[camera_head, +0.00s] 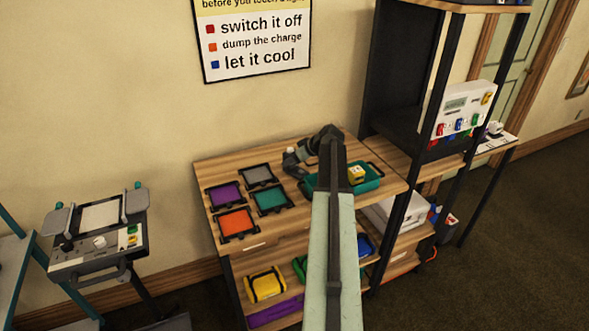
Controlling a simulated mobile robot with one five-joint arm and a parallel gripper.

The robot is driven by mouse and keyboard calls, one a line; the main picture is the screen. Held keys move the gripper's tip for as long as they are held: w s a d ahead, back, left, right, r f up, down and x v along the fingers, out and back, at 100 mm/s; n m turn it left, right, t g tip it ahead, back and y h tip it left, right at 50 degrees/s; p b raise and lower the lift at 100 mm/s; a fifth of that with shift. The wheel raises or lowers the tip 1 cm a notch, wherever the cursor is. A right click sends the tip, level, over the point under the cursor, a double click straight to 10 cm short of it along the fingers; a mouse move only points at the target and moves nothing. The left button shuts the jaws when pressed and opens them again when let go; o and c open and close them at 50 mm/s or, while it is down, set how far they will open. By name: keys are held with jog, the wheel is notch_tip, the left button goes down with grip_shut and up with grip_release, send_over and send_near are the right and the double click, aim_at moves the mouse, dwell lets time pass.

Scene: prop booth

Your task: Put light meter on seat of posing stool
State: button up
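A small yellow block-shaped item with a pale top (356,174) sits in or over a teal tray (372,183) at the right of the wooden bench top. It may be the light meter, but it is too small to tell. My arm reaches up the middle of the view and bends left at its far end. My gripper (294,167) appears dark and small at the tray's left end, left of the yellow item. Its fingers are too small to show whether they are open. I cannot make out a posing stool.
The bench (212,168) has purple, grey, orange and teal panels on its left half. Yellow, green and blue bins sit below. A grey device on a stand (100,240) is at left. A dark-posted shelf (440,90) stands at right. Carpet (500,260) is open at lower right.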

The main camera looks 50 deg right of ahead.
grip_shut()
notch_tip(320, 180, up, 10)
jog(key=p, duration=1)
